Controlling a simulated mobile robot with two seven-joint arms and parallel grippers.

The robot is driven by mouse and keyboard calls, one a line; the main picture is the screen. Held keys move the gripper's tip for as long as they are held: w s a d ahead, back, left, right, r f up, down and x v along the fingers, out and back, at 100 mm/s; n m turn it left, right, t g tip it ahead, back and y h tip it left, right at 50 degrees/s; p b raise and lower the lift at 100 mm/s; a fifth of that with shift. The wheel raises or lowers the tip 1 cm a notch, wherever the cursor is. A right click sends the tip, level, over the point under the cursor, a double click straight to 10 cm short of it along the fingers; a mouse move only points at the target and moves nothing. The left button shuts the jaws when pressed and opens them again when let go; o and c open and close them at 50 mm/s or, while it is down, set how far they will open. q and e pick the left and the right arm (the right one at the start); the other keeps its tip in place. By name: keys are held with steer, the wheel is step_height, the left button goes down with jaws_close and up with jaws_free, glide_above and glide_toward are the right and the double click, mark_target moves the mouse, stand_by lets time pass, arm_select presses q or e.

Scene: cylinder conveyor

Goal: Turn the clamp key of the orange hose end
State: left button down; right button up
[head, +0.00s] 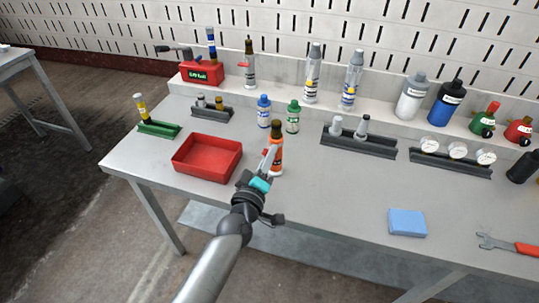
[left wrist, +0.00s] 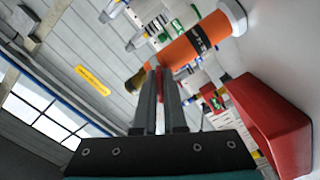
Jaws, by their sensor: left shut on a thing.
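The exact angle of the key cannot be told. My right gripper is not in view.
A red tray (head: 207,158) is left of the hose end. A blue bottle (head: 264,111) and a green bottle (head: 293,116) stand close behind. A dark rack (head: 358,146) is to the right. The bench front is clear up to a blue block (head: 407,222).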

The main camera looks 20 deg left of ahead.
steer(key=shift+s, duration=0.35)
arm_select(q)
steer(key=shift+n, duration=1.6)
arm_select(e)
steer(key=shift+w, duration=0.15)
arm_select(q)
steer(key=c, duration=1)
jaws_free()
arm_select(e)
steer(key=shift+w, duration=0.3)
arm_select(q)
steer(key=s, duration=0.5)
steer(key=s+p, duration=0.1)
steer(key=s, duration=0.9)
steer(key=shift+s+a+p, duration=0.1)
steer(key=shift+a+p, duration=0.2)
steer(key=shift+a, duration=0.05)
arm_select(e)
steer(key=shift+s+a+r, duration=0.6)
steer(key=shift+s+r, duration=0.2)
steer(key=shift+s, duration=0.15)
